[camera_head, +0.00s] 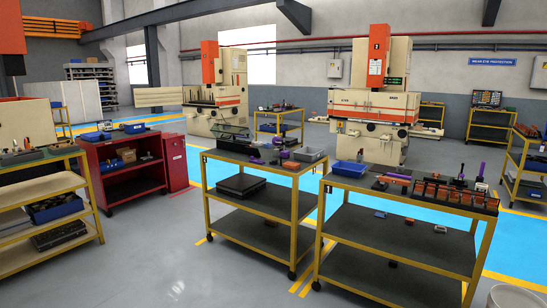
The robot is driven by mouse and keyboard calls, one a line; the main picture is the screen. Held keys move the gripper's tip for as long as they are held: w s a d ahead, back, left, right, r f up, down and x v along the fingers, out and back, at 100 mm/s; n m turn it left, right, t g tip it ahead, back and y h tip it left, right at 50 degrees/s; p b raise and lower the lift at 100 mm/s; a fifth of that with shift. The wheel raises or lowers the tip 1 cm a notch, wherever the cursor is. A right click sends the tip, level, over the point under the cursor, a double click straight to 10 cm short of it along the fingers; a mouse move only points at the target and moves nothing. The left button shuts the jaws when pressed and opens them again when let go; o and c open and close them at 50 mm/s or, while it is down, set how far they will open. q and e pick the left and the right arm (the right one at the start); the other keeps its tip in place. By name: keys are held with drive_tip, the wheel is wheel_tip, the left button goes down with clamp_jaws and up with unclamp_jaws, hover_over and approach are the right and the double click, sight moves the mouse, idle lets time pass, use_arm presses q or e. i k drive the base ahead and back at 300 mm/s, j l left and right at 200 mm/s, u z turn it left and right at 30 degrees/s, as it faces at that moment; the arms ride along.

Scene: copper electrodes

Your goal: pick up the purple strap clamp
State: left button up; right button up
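Several small purple things are in view, and I cannot tell at this size which is the strap clamp. A flat purple piece (399,177) lies on the right cart's top (345,182). An upright purple piece (480,171) stands at that cart's right end, behind a row of orange-brown blocks (440,191). On the middle cart's top (222,156) a purple piece (278,142) sits near the back and another purple piece (255,160) lies nearer the front. Neither gripper is in view.
Two yellow-framed carts stand side by side with a narrow gap. A blue bin (349,168) and a grey bin (308,154) sit on them. A red cabinet (122,170) stands left. Machines (373,105) stand behind. The grey floor (190,255) in front is clear.

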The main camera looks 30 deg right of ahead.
sight(252, 160)
drive_tip(key=i+l+z, duration=0.1)
drive_tip(key=i+l, duration=0.3)
drive_tip(key=i+l+z, duration=0.15)
drive_tip(key=i+l, duration=0.2)
drive_tip(key=i, duration=0.15)
drive_tip(key=i+l+z, duration=0.1)
drive_tip(key=i+l, duration=0.2)
drive_tip(key=i, duration=0.2)
drive_tip(key=i+l+z, duration=0.1)
drive_tip(key=i+l, duration=0.2)
drive_tip(key=i, duration=0.15)
drive_tip(key=i+l+z, duration=0.15)
drive_tip(key=i, duration=0.35)
